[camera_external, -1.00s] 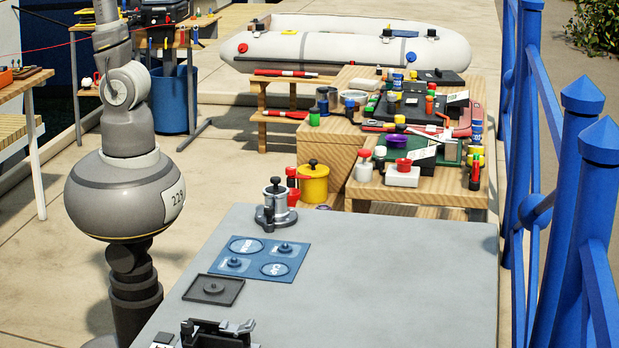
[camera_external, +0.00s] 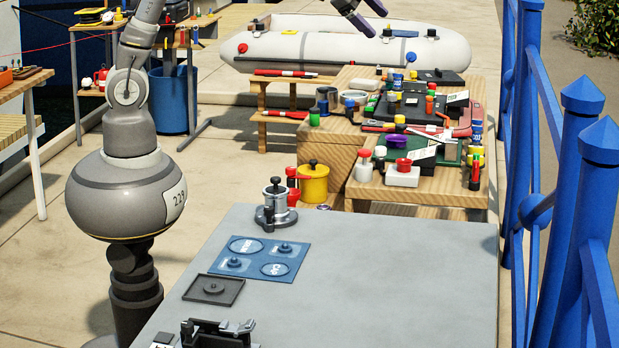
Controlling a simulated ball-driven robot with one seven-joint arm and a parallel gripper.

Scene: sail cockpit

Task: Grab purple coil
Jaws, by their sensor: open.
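My gripper (camera_external: 379,24) shows at the top edge, with its two dark fingers apart and pointing down to the right; it is empty. It appears above and in front of the pale inflatable boat in the picture, well away from the benches' small items. A small purplish ring-like thing (camera_external: 323,207) shows just past the grey table's far edge, partly hidden and too small to identify.
The grey table (camera_external: 400,280) in front is mostly clear, with a metal pot (camera_external: 275,204) and a blue mat (camera_external: 260,258) at its left. A yellow pot (camera_external: 313,184) stands behind it. The wooden bench (camera_external: 440,186) is crowded. Blue railing (camera_external: 585,190) runs along the right.

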